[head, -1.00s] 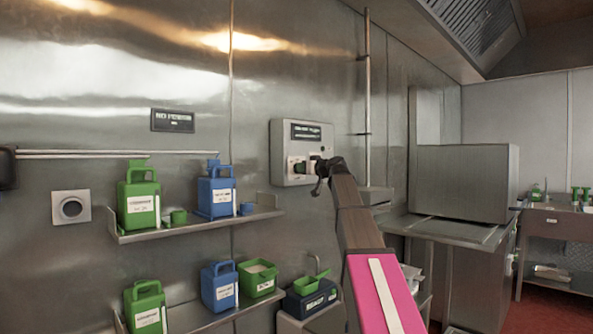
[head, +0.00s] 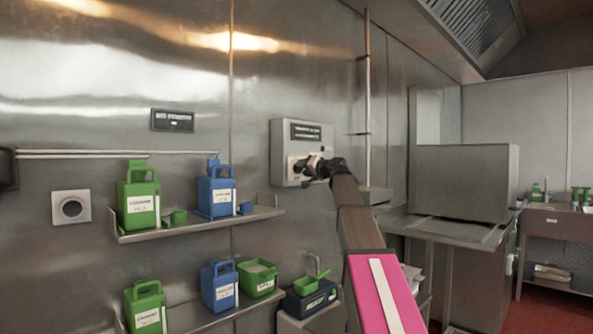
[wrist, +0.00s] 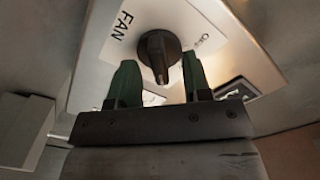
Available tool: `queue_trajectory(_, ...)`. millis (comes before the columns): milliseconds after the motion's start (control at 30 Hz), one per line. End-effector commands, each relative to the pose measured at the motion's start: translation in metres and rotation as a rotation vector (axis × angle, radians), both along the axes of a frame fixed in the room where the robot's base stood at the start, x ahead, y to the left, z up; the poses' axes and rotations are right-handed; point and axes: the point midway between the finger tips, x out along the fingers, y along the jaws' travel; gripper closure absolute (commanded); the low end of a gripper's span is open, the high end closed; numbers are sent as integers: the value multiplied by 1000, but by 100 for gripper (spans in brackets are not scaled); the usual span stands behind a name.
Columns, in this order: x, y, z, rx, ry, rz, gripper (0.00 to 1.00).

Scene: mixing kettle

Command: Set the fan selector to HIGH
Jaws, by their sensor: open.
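The fan selector is a dark knob (wrist: 160,53) on a pale panel, with "FAN" printed to its left in the wrist view. A small label that seems to start with "O" is on its right; other markings are hidden. The panel belongs to the grey control box (head: 283,150) on the steel wall. My gripper (wrist: 158,75) is open, its two green fingers on either side of the knob's lower part. I cannot tell whether they touch it. In the head view my gripper (head: 312,166) is at the box front and covers the knob.
A shelf (head: 195,228) left of the box holds a green jug (head: 138,203) and a blue jug (head: 215,196). Below are more jugs, a green tub (head: 257,281) and a dark box (head: 310,302). A vertical pipe (head: 367,90) runs right of the control box.

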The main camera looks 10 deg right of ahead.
Motion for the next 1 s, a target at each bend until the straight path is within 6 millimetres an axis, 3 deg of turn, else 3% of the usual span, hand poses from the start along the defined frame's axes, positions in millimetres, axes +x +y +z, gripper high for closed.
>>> queue_trajectory(633, -52, -37, -1, 0, -1, -1, 55)
queue_trajectory(1000, -55, -40, 0, -1, -1, 0, 55)
